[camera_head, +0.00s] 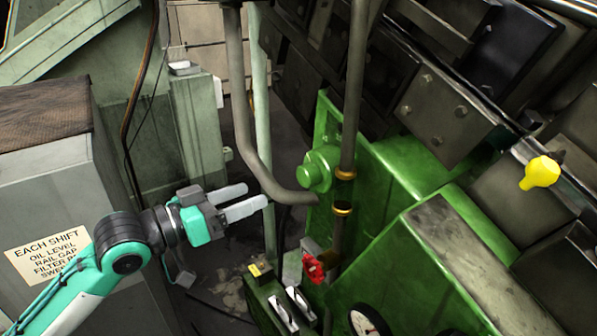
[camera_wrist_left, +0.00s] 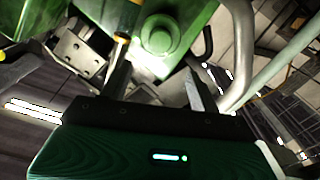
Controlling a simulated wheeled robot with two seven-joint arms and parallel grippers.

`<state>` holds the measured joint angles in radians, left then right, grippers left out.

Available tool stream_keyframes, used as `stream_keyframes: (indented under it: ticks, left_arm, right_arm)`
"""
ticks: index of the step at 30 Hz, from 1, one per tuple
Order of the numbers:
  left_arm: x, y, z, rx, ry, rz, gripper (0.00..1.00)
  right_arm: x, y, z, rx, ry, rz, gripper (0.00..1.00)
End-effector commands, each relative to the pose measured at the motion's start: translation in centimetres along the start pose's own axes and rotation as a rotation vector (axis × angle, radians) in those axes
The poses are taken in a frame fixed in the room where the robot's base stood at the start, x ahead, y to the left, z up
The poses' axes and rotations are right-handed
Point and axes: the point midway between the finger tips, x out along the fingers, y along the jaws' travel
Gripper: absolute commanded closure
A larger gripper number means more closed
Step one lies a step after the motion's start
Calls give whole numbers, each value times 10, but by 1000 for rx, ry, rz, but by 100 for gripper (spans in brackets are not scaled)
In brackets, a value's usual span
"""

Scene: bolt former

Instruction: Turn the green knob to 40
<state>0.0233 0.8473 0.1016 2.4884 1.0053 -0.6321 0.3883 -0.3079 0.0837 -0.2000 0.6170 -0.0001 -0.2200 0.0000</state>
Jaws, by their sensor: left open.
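A green round knob-like boss (camera_head: 314,172) sits on the green machine housing, near the middle of the head view. It also shows in the left wrist view (camera_wrist_left: 160,36), ahead of the fingers and near the top middle. I cannot make out any scale or number on it. My left gripper (camera_head: 256,196) is open and empty, to the left of the boss and a little lower in the head view, apart from it. Its two pale fingers point right toward the machine. My right gripper is not in view.
A grey bent pipe (camera_head: 246,120) passes between my gripper and the boss in the head view. A red valve handle (camera_head: 313,267), a gauge (camera_head: 368,321) and a small green box with switches (camera_head: 283,303) stand below. A yellow knob (camera_head: 541,173) is at right.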

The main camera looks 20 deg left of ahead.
Motion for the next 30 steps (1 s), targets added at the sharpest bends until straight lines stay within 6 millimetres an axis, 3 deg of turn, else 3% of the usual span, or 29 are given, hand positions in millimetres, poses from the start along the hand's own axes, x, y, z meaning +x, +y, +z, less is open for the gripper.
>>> stream_keyframes:
  ticks: [18, 24, 30]
  left_arm:
    - [99, 2, -4, -2, 1, 2, 38]
    - [119, 1, -2, -1, 1, 1, 38]
    - [124, 1, 0, 1, 0, 1, 38]
  right_arm:
    - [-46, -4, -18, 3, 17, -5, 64]
    - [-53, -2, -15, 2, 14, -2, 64]
    - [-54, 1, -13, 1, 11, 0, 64]
